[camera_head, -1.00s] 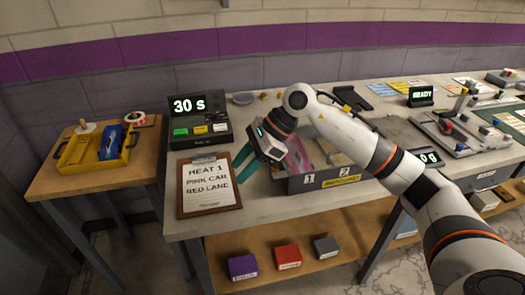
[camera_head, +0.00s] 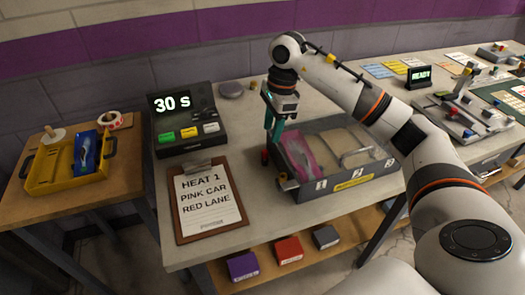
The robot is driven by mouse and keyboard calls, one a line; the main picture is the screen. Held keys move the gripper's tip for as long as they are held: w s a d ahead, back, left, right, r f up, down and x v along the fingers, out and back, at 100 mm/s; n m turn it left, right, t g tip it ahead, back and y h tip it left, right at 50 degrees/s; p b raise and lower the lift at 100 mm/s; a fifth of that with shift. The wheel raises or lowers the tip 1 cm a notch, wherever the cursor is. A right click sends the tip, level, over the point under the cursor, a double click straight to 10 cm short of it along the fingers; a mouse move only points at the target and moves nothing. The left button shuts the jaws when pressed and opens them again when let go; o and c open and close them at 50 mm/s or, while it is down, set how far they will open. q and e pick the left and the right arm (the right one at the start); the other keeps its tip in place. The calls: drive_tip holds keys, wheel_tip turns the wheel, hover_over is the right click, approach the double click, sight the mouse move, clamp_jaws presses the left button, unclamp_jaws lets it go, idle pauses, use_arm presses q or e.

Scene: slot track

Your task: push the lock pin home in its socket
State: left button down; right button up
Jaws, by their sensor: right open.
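A small brass-coloured piece (camera_head: 287,182) sits at the box's front left corner. I cannot tell which of these is the lock pin or how deep it sits. The fingers show nothing held. A pink car (camera_head: 297,155) lies in compartment 1. My left gripper is out of view.
A clipboard (camera_head: 207,200) reading "HEAT 1 PINK CAR RED LANE" lies left of the box. A timer (camera_head: 185,120) showing 30 s stands behind it. A yellow tray (camera_head: 65,165) is on the left table. A READY display (camera_head: 419,76) and a track fixture (camera_head: 465,112) stand at right.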

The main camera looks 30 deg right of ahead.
sight(266, 151)
drive_tip(key=f, duration=0.2)
drive_tip(key=a+f+p, duration=0.1)
drive_tip(key=f, duration=0.4)
drive_tip(key=shift+w+a, duration=0.2)
drive_tip(key=shift+w, duration=0.15)
drive_tip(key=shift+f+p, duration=0.3)
drive_tip(key=shift+f, duration=0.2)
clamp_jaws()
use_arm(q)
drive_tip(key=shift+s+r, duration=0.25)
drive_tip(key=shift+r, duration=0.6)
